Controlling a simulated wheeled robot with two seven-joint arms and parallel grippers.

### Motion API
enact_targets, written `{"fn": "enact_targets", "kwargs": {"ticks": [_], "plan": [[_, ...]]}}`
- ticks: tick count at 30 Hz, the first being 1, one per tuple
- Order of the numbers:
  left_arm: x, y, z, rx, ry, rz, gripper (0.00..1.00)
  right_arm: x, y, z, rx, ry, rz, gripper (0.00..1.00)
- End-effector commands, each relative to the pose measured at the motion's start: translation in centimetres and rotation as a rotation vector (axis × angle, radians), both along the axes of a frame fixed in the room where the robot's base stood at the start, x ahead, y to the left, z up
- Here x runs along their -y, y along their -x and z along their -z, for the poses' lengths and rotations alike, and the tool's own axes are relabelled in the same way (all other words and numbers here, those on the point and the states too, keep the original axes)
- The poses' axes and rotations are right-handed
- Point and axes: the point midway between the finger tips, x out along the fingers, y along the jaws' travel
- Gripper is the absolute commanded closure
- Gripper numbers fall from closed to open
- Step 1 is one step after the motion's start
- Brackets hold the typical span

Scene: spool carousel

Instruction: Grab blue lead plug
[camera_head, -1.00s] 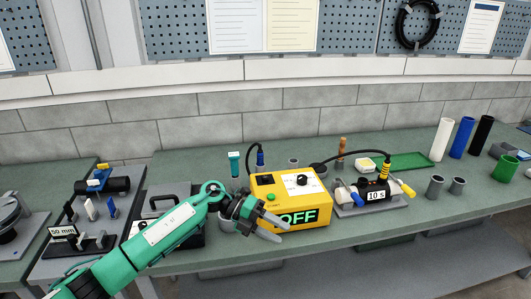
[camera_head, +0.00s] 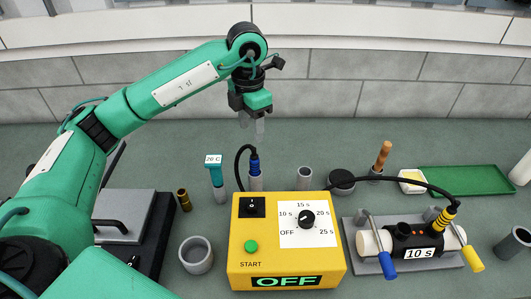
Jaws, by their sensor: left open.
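The blue lead plug (camera_head: 254,164) stands upright in a grey holder (camera_head: 255,183) behind the yellow control box (camera_head: 286,264). A black cable arcs from the plug's top down toward the back of the box. My left gripper (camera_head: 252,130) is open and points down above the plug, with a gap between its fingertips and the plug. Its jaws look empty. The box's display reads OFF. My right gripper is not in view.
A teal thermometer-like piece (camera_head: 215,172) stands just left of the plug. An empty grey cup (camera_head: 304,178) stands to its right. A clamp fixture (camera_head: 413,244) marked 10 S, with a yellow-collared plug, is at right. A green tray (camera_head: 465,181) lies behind it.

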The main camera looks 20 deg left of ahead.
Motion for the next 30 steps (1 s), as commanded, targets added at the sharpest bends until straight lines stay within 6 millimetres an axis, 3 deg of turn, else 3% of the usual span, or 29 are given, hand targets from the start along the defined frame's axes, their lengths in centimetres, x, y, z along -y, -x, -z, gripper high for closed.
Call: {"fn": "enact_targets", "kwargs": {"ticks": [5, 9, 15, 23, 30], "plan": [[-0.2, 0.1, 1.4, 0.001, -0.011, -0.003, 0.51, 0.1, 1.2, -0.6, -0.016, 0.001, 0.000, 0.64], [-0.2, 0.1, 4.2, -0.001, -0.011, -0.003, 0.51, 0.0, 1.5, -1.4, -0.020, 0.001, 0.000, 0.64], [-0.1, 0.1, 7.5, 0.001, -0.010, -0.003, 0.51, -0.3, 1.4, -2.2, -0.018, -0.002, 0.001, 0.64], [0.0, 0.0, 9.1, 0.001, -0.010, -0.002, 0.51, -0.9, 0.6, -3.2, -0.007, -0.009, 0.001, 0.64], [0.4, -0.1, 12.2, -0.001, -0.009, -0.003, 0.51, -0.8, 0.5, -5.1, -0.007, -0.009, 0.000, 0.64]]}}
